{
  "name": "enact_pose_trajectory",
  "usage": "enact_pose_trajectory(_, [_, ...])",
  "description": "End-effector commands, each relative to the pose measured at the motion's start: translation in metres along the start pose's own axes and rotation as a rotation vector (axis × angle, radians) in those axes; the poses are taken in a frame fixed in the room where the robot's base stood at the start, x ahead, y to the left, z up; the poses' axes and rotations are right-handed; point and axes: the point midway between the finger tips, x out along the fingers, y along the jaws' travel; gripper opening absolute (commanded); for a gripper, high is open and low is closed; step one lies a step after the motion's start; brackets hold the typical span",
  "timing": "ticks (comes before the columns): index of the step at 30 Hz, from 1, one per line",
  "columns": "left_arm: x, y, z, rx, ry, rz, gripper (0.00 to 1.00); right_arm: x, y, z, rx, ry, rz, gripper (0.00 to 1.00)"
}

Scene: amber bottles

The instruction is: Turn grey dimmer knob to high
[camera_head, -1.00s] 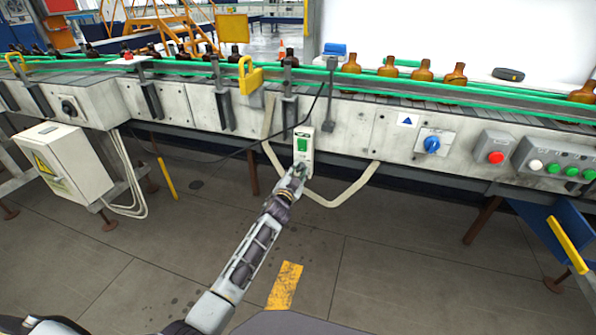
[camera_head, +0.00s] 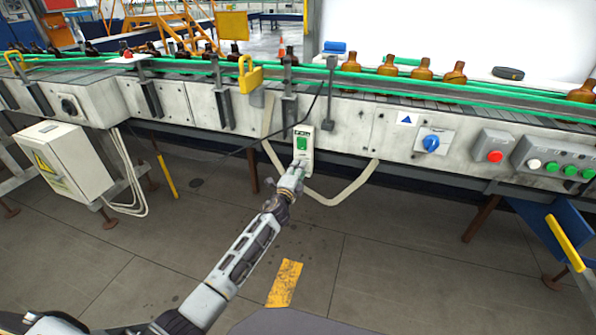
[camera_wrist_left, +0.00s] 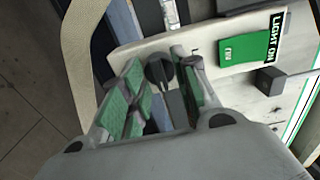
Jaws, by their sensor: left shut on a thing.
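The grey dimmer knob (camera_wrist_left: 160,72) is dark grey and sits on the face of a pale control box (camera_head: 309,157) on the conveyor front. My left gripper (camera_head: 298,167) is at the lower part of this box. In the left wrist view the gripper (camera_wrist_left: 160,90) has its green-padded fingers on either side of the knob, shut on it. The knob is hidden by the gripper in the head view. Beside it on the box is a green rocker switch (camera_wrist_left: 245,50) with a "LIGHT ON" label (camera_wrist_left: 274,37). The knob's scale marks cannot be read. My right gripper is out of view.
The conveyor (camera_head: 400,92) carries amber bottles (camera_head: 388,66) above. To the right are a blue rotary switch (camera_head: 431,143) and a red button (camera_head: 495,156). A cable loop (camera_head: 345,192) hangs by the box. A white cabinet (camera_head: 62,160) stands left. Floor below is open.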

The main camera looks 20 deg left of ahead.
Motion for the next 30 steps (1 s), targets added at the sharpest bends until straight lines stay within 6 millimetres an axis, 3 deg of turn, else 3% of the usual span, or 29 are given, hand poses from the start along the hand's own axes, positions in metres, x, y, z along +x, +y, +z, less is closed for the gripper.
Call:
enact_pose_trajectory(15, [-0.0003, 0.002, -0.0005, 0.433, 0.002, 0.002, 0.06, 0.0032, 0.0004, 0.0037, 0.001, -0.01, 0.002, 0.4])
enact_pose_trajectory(30, [-0.0006, 0.003, -0.0009, 0.546, 0.003, 0.002, 0.06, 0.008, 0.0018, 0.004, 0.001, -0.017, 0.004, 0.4])
